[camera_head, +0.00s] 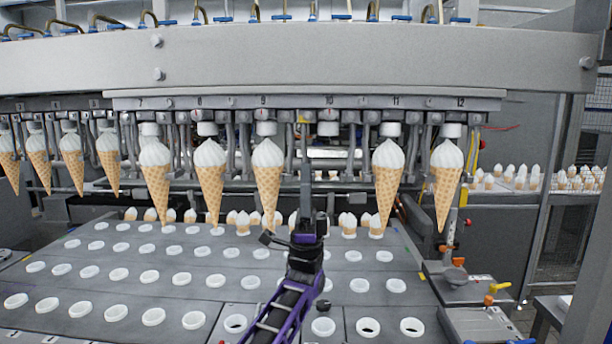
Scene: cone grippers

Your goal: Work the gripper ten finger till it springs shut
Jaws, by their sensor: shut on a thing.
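Station ten of the cone machine (329,103) carries its number on the grey rail, right of centre. Its white round head (328,128) has no cone under it. A grey finger (306,165) hangs at the left of this head, and another finger (352,150) hangs at its right. My gripper (308,218), on a purple and black arm, reaches up from below to the left finger's lower end. It is shut on that finger; the exact contact is small and partly hidden by my wrist.
Cones hang at the neighbouring stations, nine (267,180) and eleven (388,185), close on both sides. A grey plate (130,262) with rows of white-rimmed holes lies below. More cones stand behind it. A post with orange and yellow fittings (463,222) stands at the right.

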